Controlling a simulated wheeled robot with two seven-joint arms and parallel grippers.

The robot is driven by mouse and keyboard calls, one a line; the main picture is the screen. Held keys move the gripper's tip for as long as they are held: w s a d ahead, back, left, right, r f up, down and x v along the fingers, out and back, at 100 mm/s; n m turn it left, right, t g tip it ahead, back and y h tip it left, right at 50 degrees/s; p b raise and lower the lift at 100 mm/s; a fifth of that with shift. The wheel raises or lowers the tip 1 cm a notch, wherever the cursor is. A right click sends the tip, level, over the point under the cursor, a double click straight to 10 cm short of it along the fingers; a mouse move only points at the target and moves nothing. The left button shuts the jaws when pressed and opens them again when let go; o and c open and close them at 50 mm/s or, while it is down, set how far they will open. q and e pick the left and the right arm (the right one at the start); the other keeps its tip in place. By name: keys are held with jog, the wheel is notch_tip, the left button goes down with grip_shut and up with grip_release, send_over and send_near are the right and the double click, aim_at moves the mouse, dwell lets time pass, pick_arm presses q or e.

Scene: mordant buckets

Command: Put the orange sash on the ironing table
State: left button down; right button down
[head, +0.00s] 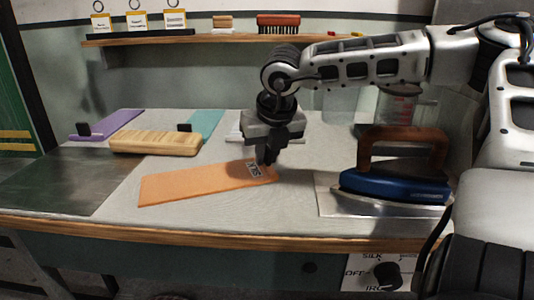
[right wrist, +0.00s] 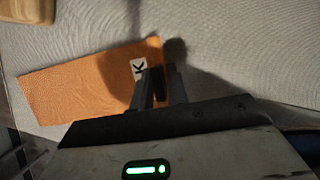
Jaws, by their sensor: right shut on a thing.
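The orange sash (head: 190,186) is a flat strip with a white label at its right end. It is over the grey padded top of the ironing table (head: 265,215); I cannot tell whether its right end is slightly raised. My right gripper (head: 265,162) is shut on that right end beside the label. In the right wrist view the sash (right wrist: 75,82) runs left from the fingertips (right wrist: 162,72). My left gripper is not in view.
A blue iron (head: 390,188) with a brown handle stands on a metal plate at right. A wooden block (head: 155,142), a purple strip (head: 110,122) and a teal strip (head: 206,122) lie at back left. A dark metal sheet (head: 55,180) covers the left. The front middle is clear.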

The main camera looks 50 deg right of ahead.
pick_arm(q)
jog(key=shift+f, duration=0.15)
pick_arm(e)
jog(key=c, duration=1.4)
grip_release()
